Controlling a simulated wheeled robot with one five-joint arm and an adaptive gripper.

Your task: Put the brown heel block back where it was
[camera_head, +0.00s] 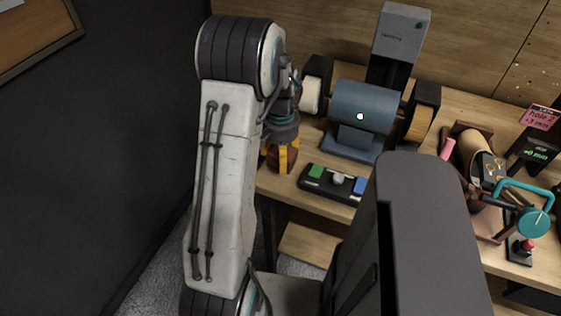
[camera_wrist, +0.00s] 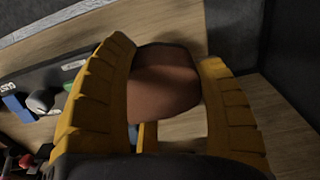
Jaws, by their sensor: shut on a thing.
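My gripper (camera_head: 282,155) has yellow ribbed fingers and is at the left end of the wooden bench, beside the grinder, partly hidden by my arm. In the wrist view my gripper (camera_wrist: 170,95) is shut on the brown heel block (camera_wrist: 162,82), which sits between the two fingers. The heel block has a dark top edge and a smooth brown face. In the head view a bit of the brown block (camera_head: 287,160) shows between the fingers. I cannot tell whether it touches the bench.
A blue-grey bench grinder (camera_head: 362,112) stands behind and right of my gripper. A control box with green and blue buttons (camera_head: 336,183) lies in front of it. A clamp fixture with a teal handle (camera_head: 533,222) is at the right. Wood (camera_wrist: 185,130) shows bare below the block.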

